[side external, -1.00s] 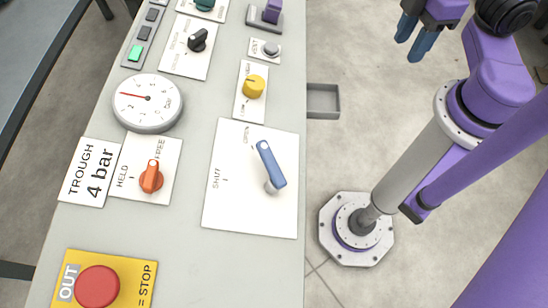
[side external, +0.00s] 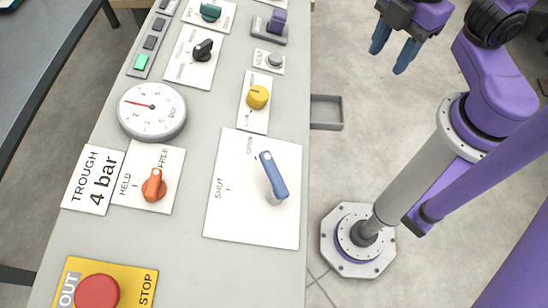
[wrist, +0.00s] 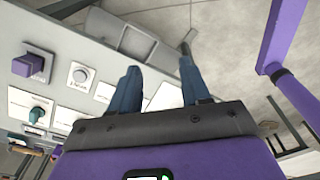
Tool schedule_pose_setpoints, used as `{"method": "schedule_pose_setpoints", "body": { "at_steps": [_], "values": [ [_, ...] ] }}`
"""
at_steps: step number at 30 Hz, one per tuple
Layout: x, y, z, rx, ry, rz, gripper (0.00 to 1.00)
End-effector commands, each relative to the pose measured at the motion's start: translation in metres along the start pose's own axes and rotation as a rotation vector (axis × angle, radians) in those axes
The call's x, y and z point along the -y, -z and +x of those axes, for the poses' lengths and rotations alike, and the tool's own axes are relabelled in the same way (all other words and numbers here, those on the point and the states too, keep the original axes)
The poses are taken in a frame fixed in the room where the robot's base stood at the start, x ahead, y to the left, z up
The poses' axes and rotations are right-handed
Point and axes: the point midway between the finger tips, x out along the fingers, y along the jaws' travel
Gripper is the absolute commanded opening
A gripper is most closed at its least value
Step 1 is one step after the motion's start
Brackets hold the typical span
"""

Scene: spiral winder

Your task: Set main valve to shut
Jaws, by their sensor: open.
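The main valve is a blue lever (side external: 272,174) on a white plate (side external: 235,220) with SHUT and OPEN marks, at the right edge of the panel in the side view. The lever's free end points up the picture, near the OPEN mark; SHUT lies to its left. My gripper (side external: 390,60) is off the panel to the upper right, well apart from the lever. Its blue fingers are spread and empty. The wrist view shows the open gripper (wrist: 158,82) too; I cannot make out the lever there.
Near the lever are a yellow knob (side external: 258,97), an orange HELD/FREE knob (side external: 153,186) and a gauge (side external: 152,110). A red stop button (side external: 97,292) is at the near end. A grey tray (side external: 327,113) sits beside the panel's right edge. The space above the lever looks clear.

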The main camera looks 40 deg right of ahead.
Motion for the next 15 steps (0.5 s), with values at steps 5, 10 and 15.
{"method": "schedule_pose_setpoints", "body": {
  "at_steps": [5, 10, 15],
  "values": [
    [-0.010, 0.067, -0.014, -0.055, -0.026, -0.435, 0.47],
    [-0.008, 0.127, -0.028, -0.100, -0.066, -0.841, 0.47],
    [0.001, 0.176, -0.040, -0.131, -0.110, -1.175, 0.47]
  ]
}}
